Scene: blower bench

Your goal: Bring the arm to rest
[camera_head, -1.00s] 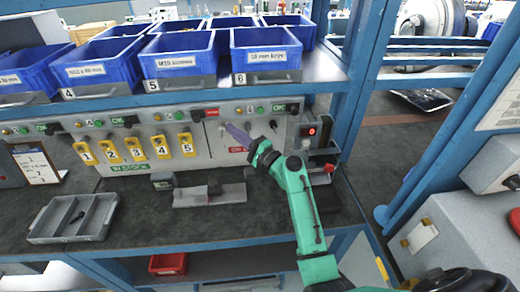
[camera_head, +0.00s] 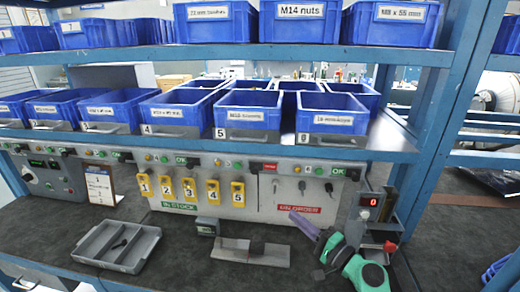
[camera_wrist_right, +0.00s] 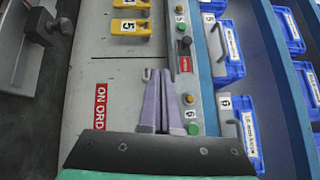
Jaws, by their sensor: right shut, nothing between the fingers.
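My right gripper (camera_head: 292,216) comes in from the lower right on a green arm. Its purple fingers are together and empty, in front of the bench panel, just below the red label (camera_head: 300,210). In the right wrist view the two fingers (camera_wrist_right: 164,75) lie side by side with nothing between them, with the red label (camera_wrist_right: 101,105) to their left. Most of the right arm is below the picture. My left gripper is not in view.
Yellow numbered tags (camera_head: 190,188) hang on the panel. A grey tray (camera_head: 116,245), a grey fixture (camera_head: 250,251) and a box with a red display (camera_head: 372,212) stand on the bench (camera_head: 190,268). Blue bins (camera_head: 246,110) fill the shelves above. The bench's front middle is bare.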

